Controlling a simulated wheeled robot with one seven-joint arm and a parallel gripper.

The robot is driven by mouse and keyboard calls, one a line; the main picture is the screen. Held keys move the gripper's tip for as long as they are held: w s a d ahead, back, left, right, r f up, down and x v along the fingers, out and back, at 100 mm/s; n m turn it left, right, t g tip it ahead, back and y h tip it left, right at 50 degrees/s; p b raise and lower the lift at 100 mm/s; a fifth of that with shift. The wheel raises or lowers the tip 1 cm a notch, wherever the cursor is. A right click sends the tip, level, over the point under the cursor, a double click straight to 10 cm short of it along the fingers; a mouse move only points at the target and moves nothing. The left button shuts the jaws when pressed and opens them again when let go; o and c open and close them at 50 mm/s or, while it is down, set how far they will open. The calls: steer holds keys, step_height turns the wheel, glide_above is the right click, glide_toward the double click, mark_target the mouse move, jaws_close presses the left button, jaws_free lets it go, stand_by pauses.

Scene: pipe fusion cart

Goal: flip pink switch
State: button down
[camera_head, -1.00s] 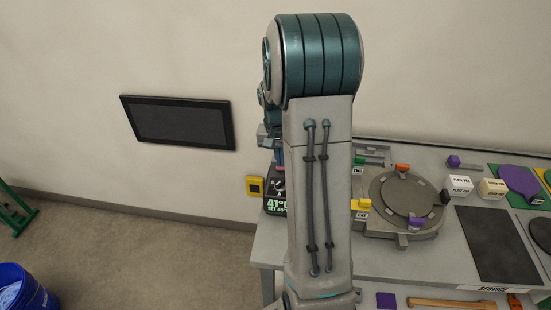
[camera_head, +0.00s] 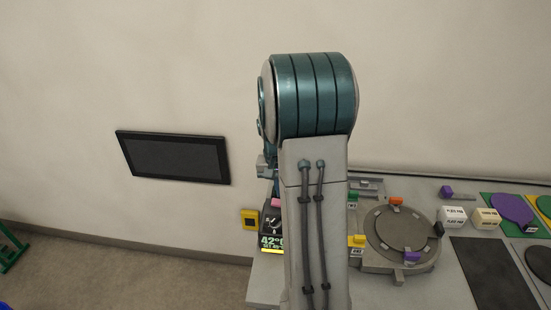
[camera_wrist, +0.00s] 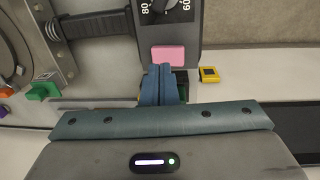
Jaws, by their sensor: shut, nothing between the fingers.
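The pink switch (camera_wrist: 168,55) shows in the wrist view as a pink block on a dark control panel (camera_wrist: 187,33), just under a dial. My gripper (camera_wrist: 162,72) is shut and empty, its blue fingertips together right beside the pink switch; I cannot tell whether they touch it. In the head view a small bit of the pink switch (camera_head: 276,203) shows at the left edge of my arm, above the panel's readout (camera_head: 272,241) of about 42 degrees.
A round grey turntable (camera_head: 400,229) with coloured blocks stands right of my arm. A green block (camera_wrist: 43,91) and a black handle (camera_wrist: 95,24) lie left of the panel in the wrist view.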

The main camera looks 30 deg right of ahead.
step_height(320, 180, up, 11)
steer(key=w+a+b, duration=0.1)
steer(key=b, duration=0.1)
steer(key=shift+a+r, duration=0.15)
steer(key=shift+r, duration=0.05)
